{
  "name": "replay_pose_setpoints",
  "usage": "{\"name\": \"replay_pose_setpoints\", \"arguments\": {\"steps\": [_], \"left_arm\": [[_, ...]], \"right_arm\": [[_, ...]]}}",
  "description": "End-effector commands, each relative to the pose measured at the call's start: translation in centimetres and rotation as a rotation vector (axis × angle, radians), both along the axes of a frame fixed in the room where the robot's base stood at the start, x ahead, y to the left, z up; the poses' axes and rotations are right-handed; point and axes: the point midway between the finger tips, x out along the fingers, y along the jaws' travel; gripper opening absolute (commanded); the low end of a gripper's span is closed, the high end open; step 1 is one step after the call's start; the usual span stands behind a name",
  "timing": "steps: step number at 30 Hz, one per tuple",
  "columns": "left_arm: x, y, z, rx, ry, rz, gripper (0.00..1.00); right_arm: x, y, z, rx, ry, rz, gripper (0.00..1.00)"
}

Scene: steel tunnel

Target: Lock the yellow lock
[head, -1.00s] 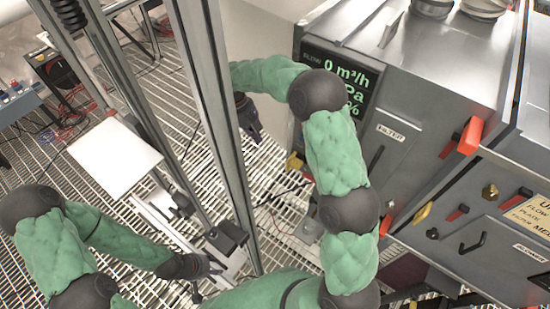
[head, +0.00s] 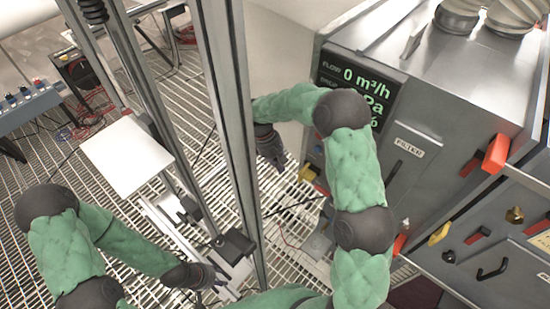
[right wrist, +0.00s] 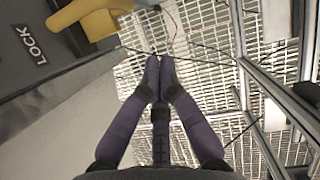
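A yellow lock handle (right wrist: 92,18) shows at the top left of the right wrist view, beside a dark label reading LOCK. A small yellow part (head: 307,173) on the near side of the steel cabinet, left of my right arm, appears to be the same lock. My right gripper (head: 275,160) points downward left of it, apart from it. In the right wrist view its fingers (right wrist: 160,76) meet at the tips with nothing visible between them. My left gripper (head: 212,280) is low over the grating, far from the lock; its fingers are too small to read.
The steel cabinet (head: 450,110) with display, red handles and another yellow handle (head: 440,233) fills the right. Vertical metal posts (head: 232,130) stand left of my right gripper. A white panel (head: 127,155) is at left. Open grating floor lies below, with thin cables.

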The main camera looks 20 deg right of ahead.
Motion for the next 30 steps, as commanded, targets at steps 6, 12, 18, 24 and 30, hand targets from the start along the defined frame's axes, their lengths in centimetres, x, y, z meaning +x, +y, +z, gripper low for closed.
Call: {"name": "replay_pose_setpoints", "arguments": {"steps": [6,12,18,24,30], "left_arm": [[0.0,0.0,-0.8,0.0,0.0,0.0,0.4],[0.0,0.0,-1.0,0.0,0.0,0.0,0.4],[0.0,0.0,-1.0,0.0,0.0,0.0,0.4],[0.0,0.0,-0.9,0.0,0.0,0.0,0.4],[0.0,0.0,-0.5,0.0,0.0,0.0,0.4]], "right_arm": [[-2.2,-1.9,-0.2,0.001,0.0,-0.001,0.0],[-3.0,-2.7,-0.2,0.001,-0.001,0.0,0.0],[-3.0,-2.7,-0.1,0.001,-0.001,0.0,0.0],[-3.2,-2.8,-0.1,0.001,-0.001,0.0,0.0],[-4.8,-3.8,0.0,0.0,0.0,-0.001,0.0]]}}
